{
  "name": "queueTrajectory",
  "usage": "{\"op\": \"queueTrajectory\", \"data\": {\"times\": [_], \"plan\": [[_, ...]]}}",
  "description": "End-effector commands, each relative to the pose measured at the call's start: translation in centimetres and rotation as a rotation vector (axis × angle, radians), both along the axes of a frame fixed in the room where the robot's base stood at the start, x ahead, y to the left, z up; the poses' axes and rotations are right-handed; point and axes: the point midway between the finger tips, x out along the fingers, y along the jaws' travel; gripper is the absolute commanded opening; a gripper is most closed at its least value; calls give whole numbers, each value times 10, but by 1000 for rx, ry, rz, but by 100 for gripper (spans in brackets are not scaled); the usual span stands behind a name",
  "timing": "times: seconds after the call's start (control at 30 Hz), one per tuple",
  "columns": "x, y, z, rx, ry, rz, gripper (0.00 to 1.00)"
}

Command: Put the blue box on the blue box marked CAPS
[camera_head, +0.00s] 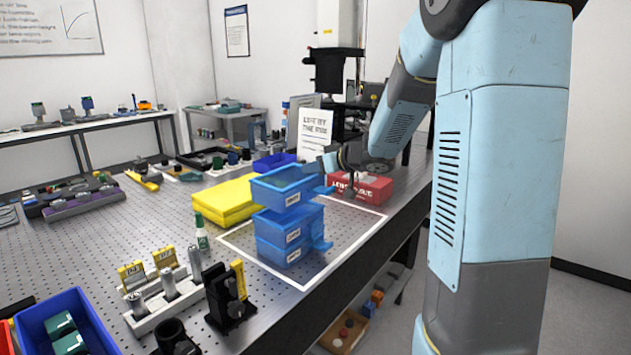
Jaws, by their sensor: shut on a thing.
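A blue open box (278,192) with a small pale label is at the top of a column of blue boxes. My gripper (326,176) is at its right side, shut on it; the fingertips are partly hidden. Directly below are two more labelled blue boxes, an upper one (279,222) and a lower one (270,250), stacked inside a white outlined area on the table. The labels are too small to read surely, so I cannot tell which says CAPS. The held box looks slightly above the upper stacked box; I cannot tell whether they touch.
A yellow block (222,200) lies left of the stack, and a red box (366,188) stands behind it to the right. A white sign (315,131) stands behind. The outlined area's front right is clear.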

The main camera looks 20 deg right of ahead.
Motion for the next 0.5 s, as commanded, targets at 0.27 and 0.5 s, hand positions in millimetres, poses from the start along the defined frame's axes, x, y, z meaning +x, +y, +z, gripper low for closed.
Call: {"op": "queueTrajectory", "data": {"times": [0.27,0.5], "plan": [[9,1,-19,2,4,1,0],[9,2,-41,0,1,2,0]]}}
